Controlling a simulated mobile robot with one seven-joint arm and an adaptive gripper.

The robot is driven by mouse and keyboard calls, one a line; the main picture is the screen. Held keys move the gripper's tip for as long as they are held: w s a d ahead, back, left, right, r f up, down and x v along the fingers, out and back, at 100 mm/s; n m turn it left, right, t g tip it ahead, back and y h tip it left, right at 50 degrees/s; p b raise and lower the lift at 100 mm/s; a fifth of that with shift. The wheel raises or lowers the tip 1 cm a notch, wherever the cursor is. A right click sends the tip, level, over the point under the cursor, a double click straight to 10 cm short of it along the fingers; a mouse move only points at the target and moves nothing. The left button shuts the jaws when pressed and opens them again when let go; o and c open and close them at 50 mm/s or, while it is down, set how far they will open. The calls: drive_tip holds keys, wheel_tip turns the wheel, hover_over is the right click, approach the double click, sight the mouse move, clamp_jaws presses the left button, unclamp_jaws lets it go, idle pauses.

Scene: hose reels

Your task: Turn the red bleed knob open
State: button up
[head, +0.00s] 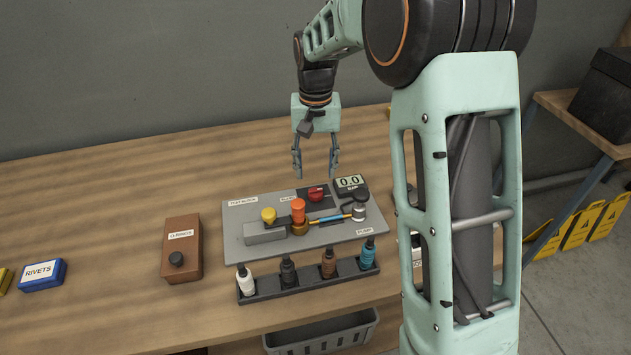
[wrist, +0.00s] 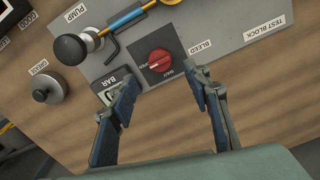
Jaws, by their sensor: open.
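The red bleed knob (head: 316,194) sits on a dark square plate near the back of the grey test panel (head: 345,230). In the wrist view the red knob (wrist: 159,61) shows from above, round with a raised grip bar and a pale mark. My gripper (head: 315,174) points down, open and empty, above and just behind the knob. In the wrist view my gripper's fingers (wrist: 163,84) are spread wide, and the knob lies beyond their tips, roughly between them. I see no contact.
A pressure gauge (head: 350,184) reading 0.0 stands right of the knob; my finger partly hides it in the wrist view. An orange-topped fitting (head: 298,211), a yellow knob (head: 268,215) and a pump (head: 359,211) stand in front. A bottle rack (head: 308,284) lines the panel's front.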

sight(315, 189)
wheel_tip(315, 189, up, 5)
idle(0.6)
